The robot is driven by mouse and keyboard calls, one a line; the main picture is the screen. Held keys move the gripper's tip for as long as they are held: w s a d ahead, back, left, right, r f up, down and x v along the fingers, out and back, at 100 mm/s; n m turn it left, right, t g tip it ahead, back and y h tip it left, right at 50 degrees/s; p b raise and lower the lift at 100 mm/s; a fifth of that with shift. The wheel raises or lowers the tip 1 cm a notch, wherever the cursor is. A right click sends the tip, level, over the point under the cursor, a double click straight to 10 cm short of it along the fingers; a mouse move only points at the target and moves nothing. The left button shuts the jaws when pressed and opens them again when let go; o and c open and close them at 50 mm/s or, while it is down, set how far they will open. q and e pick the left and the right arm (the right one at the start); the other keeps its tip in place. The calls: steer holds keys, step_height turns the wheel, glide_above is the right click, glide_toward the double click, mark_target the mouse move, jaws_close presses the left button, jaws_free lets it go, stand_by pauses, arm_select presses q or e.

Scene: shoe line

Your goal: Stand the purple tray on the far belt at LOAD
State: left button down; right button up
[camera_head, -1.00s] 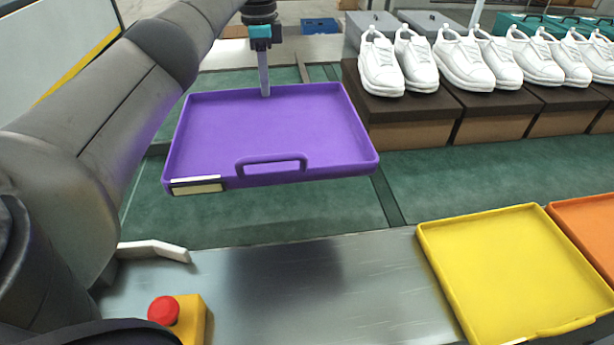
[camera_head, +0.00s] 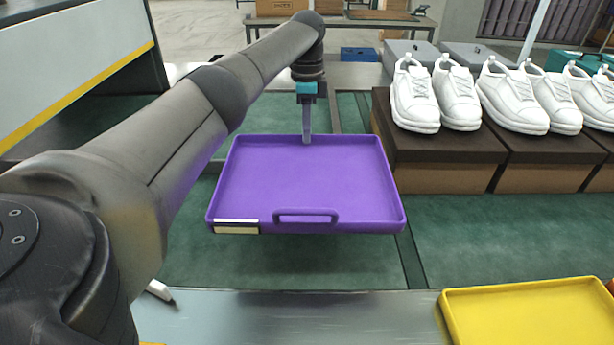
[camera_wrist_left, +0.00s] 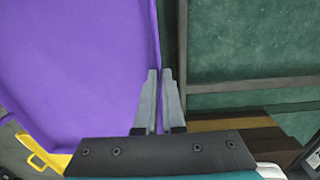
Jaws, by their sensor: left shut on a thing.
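The purple tray (camera_head: 310,185) is held level in the air above the green floor, with its handle and a pale label on the near side. My left gripper (camera_head: 307,138) is shut on the tray's far rim. In the left wrist view, the two fingers (camera_wrist_left: 161,100) pinch the edge of the purple tray (camera_wrist_left: 80,60). The far grey belt (camera_head: 345,75) lies behind the tray, partly hidden by my arm. No LOAD marking can be made out. My right gripper is not in view.
Dark shoe boxes (camera_head: 440,155) with white shoes (camera_head: 415,100) stand to the right of the tray. A yellow tray (camera_head: 535,315) lies on the near grey belt (camera_head: 250,315). A white panel with a yellow stripe (camera_head: 75,60) stands at the left. A blue crate (camera_head: 360,54) is farther back.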

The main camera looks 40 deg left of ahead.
mark_target(307, 153)
arm_select(q)
step_height(307, 153, down, 6)
steer(key=shift+f+b, duration=0.15)
steer(key=shift+b, duration=0.9)
steer(key=shift+f+b, duration=0.9)
steer(key=shift+f, duration=1.8)
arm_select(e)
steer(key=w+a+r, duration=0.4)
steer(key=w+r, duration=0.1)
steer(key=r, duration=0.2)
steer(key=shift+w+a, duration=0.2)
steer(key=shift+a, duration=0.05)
arm_select(q)
steer(key=shift+f, duration=0.1)
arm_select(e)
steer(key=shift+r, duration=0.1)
arm_select(q)
steer(key=c, duration=1)
jaws_free()
